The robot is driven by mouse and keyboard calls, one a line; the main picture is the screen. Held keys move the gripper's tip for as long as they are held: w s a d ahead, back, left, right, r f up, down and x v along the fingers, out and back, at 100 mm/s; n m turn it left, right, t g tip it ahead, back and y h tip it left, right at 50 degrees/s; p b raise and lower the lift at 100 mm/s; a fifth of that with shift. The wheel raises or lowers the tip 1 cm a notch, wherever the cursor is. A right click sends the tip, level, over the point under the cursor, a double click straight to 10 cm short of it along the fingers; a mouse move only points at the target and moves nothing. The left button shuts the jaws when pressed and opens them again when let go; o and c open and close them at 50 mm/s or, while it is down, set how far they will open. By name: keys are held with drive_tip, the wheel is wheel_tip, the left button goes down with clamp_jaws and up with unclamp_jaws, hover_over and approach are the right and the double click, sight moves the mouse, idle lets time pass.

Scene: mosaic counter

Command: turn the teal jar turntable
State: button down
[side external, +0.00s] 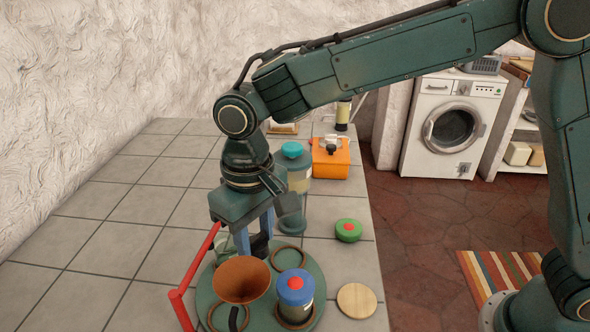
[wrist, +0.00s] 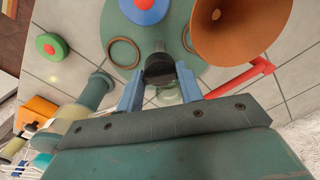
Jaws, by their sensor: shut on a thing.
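The teal turntable (side external: 258,316) is a round disc on the tiled counter, with several ring-shaped holders on it. A jar with a blue lid and red knob (side external: 295,288) stands in a front ring; it also shows in the wrist view (wrist: 146,8). A brown funnel-like cone (side external: 241,279) is beside it, also in the wrist view (wrist: 236,25). My gripper (side external: 255,245) points down over the turntable's far side. Its blue fingers are shut on a black-capped piece (wrist: 160,70), with pale glass visible below. The contact points are partly hidden.
A red bent bar (side external: 190,276) runs along the turntable's left side. A green lid with a red centre (side external: 348,230) and a wooden disc (side external: 357,300) lie to the right. A teal-lidded jar (side external: 293,150) and an orange box (side external: 331,160) stand behind. The left tiles are clear.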

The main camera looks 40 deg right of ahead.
drive_tip(key=shift+r+m, duration=0.1)
drive_tip(key=shift+m, duration=5.6)
drive_tip(key=c, duration=1.2)
unclamp_jaws()
wheel_tip(320, 180, up, 14)
